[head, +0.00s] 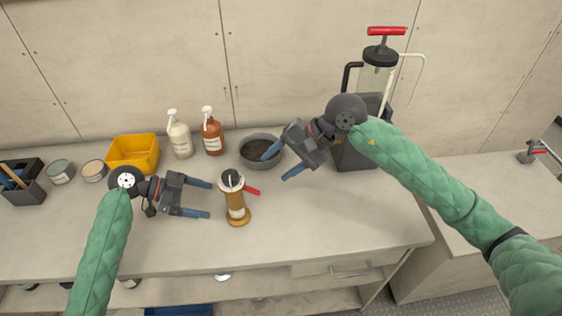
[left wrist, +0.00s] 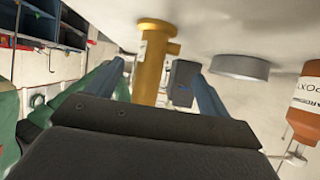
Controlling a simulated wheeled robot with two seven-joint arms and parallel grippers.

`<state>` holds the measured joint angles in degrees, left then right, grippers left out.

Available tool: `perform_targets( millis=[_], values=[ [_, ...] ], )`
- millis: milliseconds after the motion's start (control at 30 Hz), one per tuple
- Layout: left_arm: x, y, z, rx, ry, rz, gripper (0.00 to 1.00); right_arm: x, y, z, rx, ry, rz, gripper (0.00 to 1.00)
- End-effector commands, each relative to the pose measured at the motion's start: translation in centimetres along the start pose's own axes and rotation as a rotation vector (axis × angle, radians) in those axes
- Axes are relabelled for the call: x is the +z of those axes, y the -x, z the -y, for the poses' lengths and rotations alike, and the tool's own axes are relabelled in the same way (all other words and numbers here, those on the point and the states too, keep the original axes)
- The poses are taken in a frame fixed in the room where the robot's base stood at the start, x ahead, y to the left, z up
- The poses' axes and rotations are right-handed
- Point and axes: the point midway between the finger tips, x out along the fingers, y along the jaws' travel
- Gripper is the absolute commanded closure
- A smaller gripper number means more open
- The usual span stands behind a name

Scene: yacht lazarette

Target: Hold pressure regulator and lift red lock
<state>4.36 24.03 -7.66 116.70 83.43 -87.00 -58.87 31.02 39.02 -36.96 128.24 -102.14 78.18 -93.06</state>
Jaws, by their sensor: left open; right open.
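The pressure regulator (head: 236,203) stands upright on the counter, with an amber body, a round base and a dark top. Its red lock (head: 252,190) sticks out to the right near the top. My left gripper (head: 204,199) is open just left of the regulator, with its blue fingers pointing at it and nothing between them. In the left wrist view the amber regulator (left wrist: 150,65) shows beyond the gripper, near the left finger; its red lock is hidden there. My right gripper (head: 277,165) is open and empty, above and right of the regulator.
A grey bowl (head: 260,149) stands behind the regulator. A yellow bin (head: 134,153), a white pump bottle (head: 179,138) and a brown pump bottle (head: 212,134) stand along the back. A pump with a red handle (head: 386,31) stands at back right. The front right counter is clear.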

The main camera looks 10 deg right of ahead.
Motion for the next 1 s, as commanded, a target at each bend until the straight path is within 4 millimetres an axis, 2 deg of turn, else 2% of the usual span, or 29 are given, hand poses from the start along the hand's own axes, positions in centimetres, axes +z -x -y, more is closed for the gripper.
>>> perform_targets(
  millis=[700,1000],
  values=[
    [0.0,-7.9,-0.1,0.002,-0.001,0.001,0.20,0.0,0.0,0.0,0.000,0.000,0.000,0.45],
    [0.1,-9.4,-0.1,0.002,0.000,0.001,0.20,0.0,0.0,0.0,0.000,0.000,0.000,0.45]
  ],
)
